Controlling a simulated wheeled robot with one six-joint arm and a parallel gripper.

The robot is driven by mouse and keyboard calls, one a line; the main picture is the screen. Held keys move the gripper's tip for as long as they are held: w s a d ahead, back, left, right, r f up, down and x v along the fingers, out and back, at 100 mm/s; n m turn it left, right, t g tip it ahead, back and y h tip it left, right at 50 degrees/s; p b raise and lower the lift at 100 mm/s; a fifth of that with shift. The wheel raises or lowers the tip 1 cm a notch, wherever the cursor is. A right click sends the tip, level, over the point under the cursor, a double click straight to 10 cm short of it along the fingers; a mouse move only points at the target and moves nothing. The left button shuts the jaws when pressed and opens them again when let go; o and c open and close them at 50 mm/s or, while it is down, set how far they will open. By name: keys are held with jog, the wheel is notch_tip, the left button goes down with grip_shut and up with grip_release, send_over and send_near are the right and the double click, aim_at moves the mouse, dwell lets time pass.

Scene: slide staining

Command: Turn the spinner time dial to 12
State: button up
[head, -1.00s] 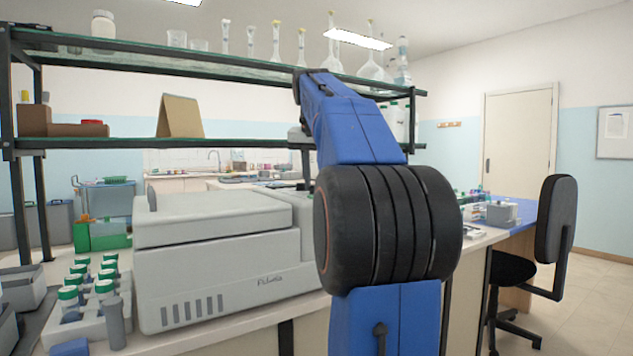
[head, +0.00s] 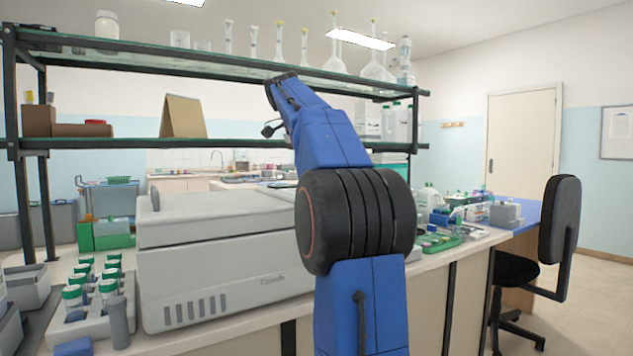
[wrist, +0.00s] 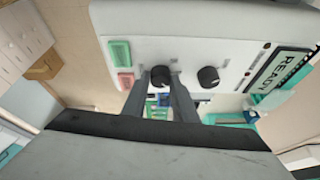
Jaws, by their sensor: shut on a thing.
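In the wrist view a pale control panel (wrist: 225,48) carries two round black dials side by side. The left-hand dial (wrist: 160,72) sits between the fingertips of my gripper (wrist: 160,80), which is shut on it. The other dial (wrist: 208,77) is just right of the fingers and apart from them. I cannot read any dial markings or tell which dial is labelled time. In the head view my gripper and the dials are out of sight.
A green button (wrist: 119,52) and a red button (wrist: 126,81) are left of the held dial. In the head view a large grey machine (head: 220,275) stands on the bench, with a rack of green-capped tubes (head: 92,325) to its left. A shelf (head: 230,68) hangs above.

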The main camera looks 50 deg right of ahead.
jog(key=shift+w+m+g, duration=0.1)
jog(key=shift+m+g, duration=0.3)
jog(key=shift+m, duration=0.4)
jog(key=o, duration=1)
jog(key=shift+o, duration=0.2)
